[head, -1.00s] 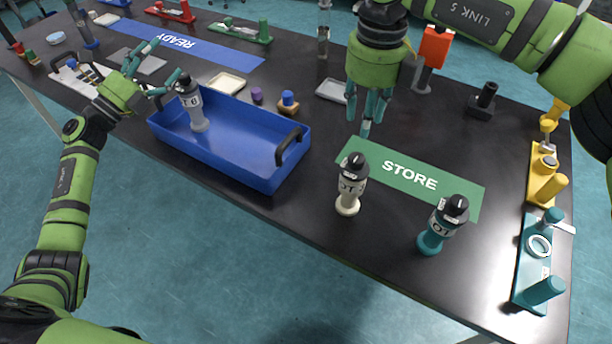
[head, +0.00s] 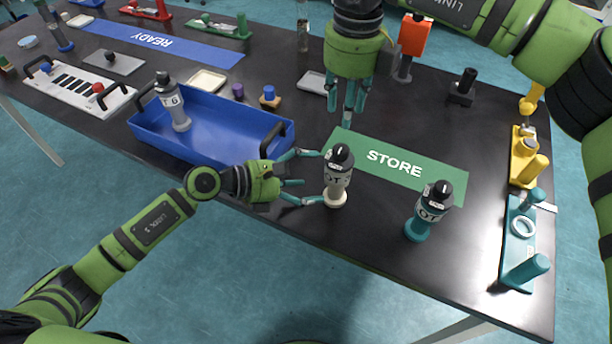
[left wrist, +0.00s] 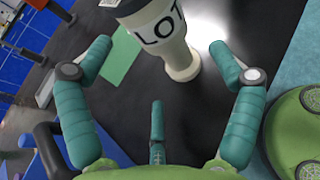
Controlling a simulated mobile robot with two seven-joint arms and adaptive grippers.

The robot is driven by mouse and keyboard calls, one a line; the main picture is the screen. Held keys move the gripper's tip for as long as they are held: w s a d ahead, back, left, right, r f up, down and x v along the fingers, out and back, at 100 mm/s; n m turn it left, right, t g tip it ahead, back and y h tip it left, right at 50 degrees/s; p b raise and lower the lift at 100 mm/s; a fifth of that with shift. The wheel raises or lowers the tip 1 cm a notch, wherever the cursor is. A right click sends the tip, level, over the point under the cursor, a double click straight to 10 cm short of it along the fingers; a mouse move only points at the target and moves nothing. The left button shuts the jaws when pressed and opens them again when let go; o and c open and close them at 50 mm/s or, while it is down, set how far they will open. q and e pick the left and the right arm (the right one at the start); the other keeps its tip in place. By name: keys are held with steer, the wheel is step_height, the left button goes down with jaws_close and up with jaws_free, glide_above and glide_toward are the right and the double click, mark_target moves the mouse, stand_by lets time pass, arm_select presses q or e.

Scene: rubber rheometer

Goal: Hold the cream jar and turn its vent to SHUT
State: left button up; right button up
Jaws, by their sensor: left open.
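The cream jar (head: 336,197) stands upright near the table's front edge. It has a cream base, a labelled body and a black top (head: 340,157). The vent's setting is too small to read. My left gripper (head: 314,178) is open just left of the jar, its fingers pointing at it and spread to either side. In the left wrist view the jar's cream lower part (left wrist: 180,62) shows ahead between the open fingers; its top is out of frame. My right gripper (head: 348,112) hangs behind the jar, above the table, with no object visible in it; its opening is unclear.
A teal-based jar (head: 418,229) stands to the right. The green STORE mat (head: 440,178) lies behind both jars. A blue tray (head: 225,150) holding a grey jar (head: 180,118) is at left, close to my left gripper. Teal (head: 518,245) and yellow (head: 520,160) fixtures stand at the right edge.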

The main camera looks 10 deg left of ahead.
arm_select(q)
steer(key=x, duration=0.7)
steer(key=c, duration=1.3)
arm_select(e)
steer(key=o, duration=0.3)
arm_select(q)
steer(key=shift+a, duration=0.1)
steer(key=shift+c, duration=0.2)
arm_select(e)
steer(key=shift+o, duration=0.2)
steer(key=n+t+y, duration=0.2)
steer(key=n+y, duration=0.2)
steer(key=n, duration=0.3)
glide_toward(342, 152)
steer(key=x, duration=0.8)
steer(key=shift+w+a+f, duration=0.1)
steer(key=shift+f, duration=0.2)
